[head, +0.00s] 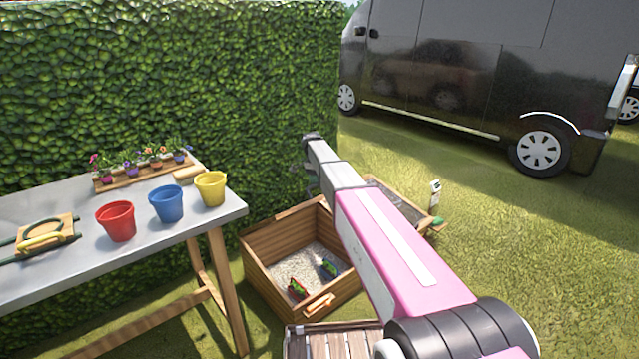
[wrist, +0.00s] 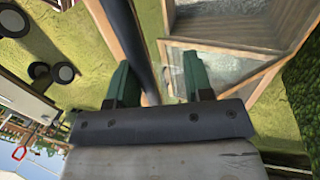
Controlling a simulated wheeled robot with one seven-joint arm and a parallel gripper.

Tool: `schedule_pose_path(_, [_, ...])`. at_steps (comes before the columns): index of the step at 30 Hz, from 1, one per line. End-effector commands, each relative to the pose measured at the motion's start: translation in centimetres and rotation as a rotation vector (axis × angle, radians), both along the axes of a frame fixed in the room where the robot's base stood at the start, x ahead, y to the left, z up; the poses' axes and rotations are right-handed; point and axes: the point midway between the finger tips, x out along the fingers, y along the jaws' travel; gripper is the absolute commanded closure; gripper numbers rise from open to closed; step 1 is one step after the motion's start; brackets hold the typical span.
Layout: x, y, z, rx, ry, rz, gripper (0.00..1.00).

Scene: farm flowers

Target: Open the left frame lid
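The left wooden frame (head: 255,262) stands on the grass right of the table, with pale gravel and two small colourful items visible inside. A wooden handle-like piece (head: 319,305) is at its near edge. I cannot tell whether a clear lid covers it. A second frame (head: 405,200) is partly hidden behind my arm. My gripper (head: 311,183) is above the left frame's far side, small and partly hidden by my arm. In the wrist view my gripper (wrist: 160,82) has its green fingers apart. A wood-edged, glass-like panel (wrist: 228,66) lies beyond the right finger. A dark bar (wrist: 131,40) runs between the fingers; contact is unclear.
A grey table (head: 60,275) at left carries a red bucket (head: 116,221), blue bucket (head: 166,204), yellow bucket (head: 210,188) and a flower tray (head: 118,182). A hedge (head: 170,80) stands behind. A slatted wooden surface (head: 330,342) is at the bottom. Open grass lies right.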

Motion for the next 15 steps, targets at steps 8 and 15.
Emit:
schedule_pose_path(8, [-0.22, -0.22, 0.16, -0.001, -0.002, 0.000, 0.58])
schedule_pose_path(15, [-0.16, -0.19, 0.92, -0.003, -0.002, -0.001, 0.58])
